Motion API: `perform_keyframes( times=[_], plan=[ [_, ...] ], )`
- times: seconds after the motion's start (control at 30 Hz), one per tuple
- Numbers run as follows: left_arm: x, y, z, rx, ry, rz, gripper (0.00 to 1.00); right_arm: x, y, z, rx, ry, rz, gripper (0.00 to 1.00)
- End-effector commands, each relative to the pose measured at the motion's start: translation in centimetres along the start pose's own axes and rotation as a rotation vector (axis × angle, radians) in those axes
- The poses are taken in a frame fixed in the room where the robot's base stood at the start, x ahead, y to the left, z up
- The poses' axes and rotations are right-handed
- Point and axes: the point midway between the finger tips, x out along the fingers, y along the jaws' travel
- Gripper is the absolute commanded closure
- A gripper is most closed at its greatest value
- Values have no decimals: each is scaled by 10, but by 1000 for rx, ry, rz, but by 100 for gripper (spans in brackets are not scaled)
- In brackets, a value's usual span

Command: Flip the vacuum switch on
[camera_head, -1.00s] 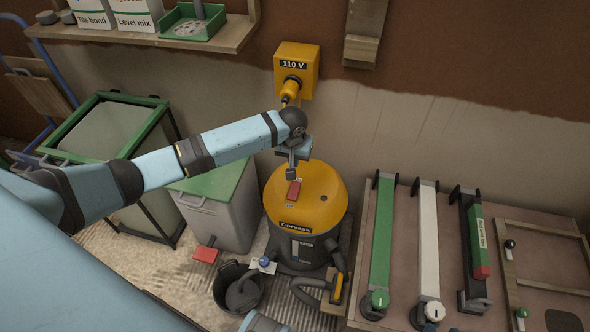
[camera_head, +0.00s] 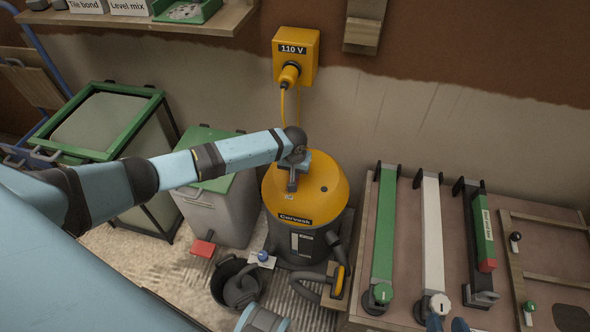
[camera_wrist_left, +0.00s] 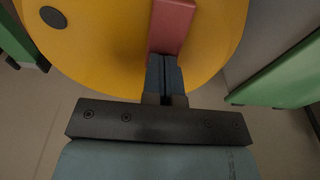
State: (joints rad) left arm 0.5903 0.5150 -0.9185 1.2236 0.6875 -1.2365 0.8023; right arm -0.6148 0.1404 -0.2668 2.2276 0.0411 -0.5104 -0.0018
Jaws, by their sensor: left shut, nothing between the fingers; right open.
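The vacuum (camera_head: 333,190) has a yellow domed lid over a dark body and stands upright on the floor by the wall. Its red switch (camera_wrist_left: 173,25) shows on the lid in the left wrist view; in the head view my gripper hides it. My left gripper (camera_head: 292,184) is over the lid, shut and empty. In the left wrist view its fingertips (camera_wrist_left: 165,62) are at the near end of the red switch; I cannot tell if they touch. My right gripper (camera_head: 447,324) shows only as two separated dark blue fingertips at the bottom edge.
A yellow 110 V box (camera_head: 296,58) with a plug and cable is on the wall above. A green-lidded bin (camera_head: 215,205) stands left of the vacuum, a black bucket (camera_head: 222,296) in front. A board with levers (camera_head: 400,250) lies to the right.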

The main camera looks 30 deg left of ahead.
Motion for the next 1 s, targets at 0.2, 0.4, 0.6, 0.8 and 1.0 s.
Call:
perform_keyframes(
  times=[0.2, 0.4, 0.6, 0.8, 1.0],
  plan=[
    [-1, 0, -1, -1, -6, 0, 100, 0, 1, 0, -2, -4, 2, 57],
    [5, -1, -2, -1, -50, -4, 100, -1, 4, 1, -9, -15, 11, 57],
    [4, -1, -2, 0, -49, -3, 100, 1, 5, 6, -9, -26, 13, 57],
    [0, -1, 1, 0, -49, -3, 100, -4, 3, -4, -8, -21, 12, 57],
    [-4, 0, 6, 0, -50, -3, 100, -10, 1, -16, -6, -16, 9, 57]
  ],
)
